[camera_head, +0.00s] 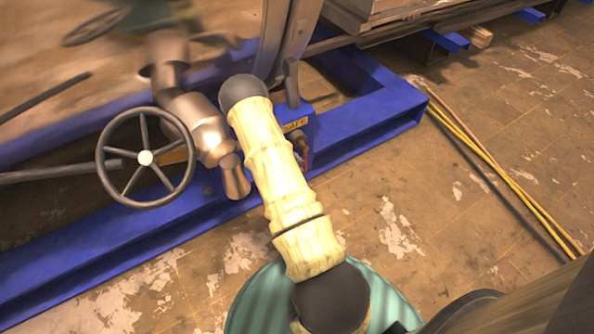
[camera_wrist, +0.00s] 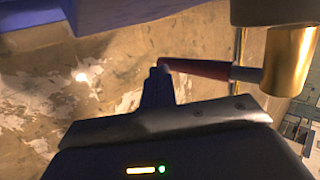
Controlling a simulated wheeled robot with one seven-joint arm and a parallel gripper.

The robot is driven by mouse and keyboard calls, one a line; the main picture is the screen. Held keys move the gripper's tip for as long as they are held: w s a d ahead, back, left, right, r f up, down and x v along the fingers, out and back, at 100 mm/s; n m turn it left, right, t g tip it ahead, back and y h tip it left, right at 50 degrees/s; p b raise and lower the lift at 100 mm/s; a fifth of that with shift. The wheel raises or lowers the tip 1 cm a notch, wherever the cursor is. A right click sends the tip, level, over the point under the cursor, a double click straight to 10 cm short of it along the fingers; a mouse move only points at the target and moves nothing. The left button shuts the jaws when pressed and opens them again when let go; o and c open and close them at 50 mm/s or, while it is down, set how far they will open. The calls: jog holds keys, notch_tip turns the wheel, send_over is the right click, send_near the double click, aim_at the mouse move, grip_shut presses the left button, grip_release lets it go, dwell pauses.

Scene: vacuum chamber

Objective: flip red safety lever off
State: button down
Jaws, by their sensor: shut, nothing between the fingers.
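The red safety lever (camera_wrist: 205,68) shows in the wrist view as a short red bar lying roughly level, its right end joined to a dark grey part beside a brass cylinder (camera_wrist: 290,62). My gripper (camera_wrist: 160,72) is shut and empty. Its fingertips are at the lever's left end; I cannot tell whether they touch it. In the head view my pale arm reaches up to the blue frame and hides the gripper.
A spoked handwheel (camera_head: 146,157) and metal pipe (camera_head: 200,125) stand left of my arm. The blue frame (camera_head: 375,118) runs behind it. Yellow and dark cables (camera_head: 500,180) lie on the floor at right. The worn tiled floor between is clear.

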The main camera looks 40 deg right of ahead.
notch_tip(320, 180, up, 10)
jog(key=p, duration=0.3)
jog(key=shift+p, duration=0.35)
jog(key=shift+w, duration=0.1)
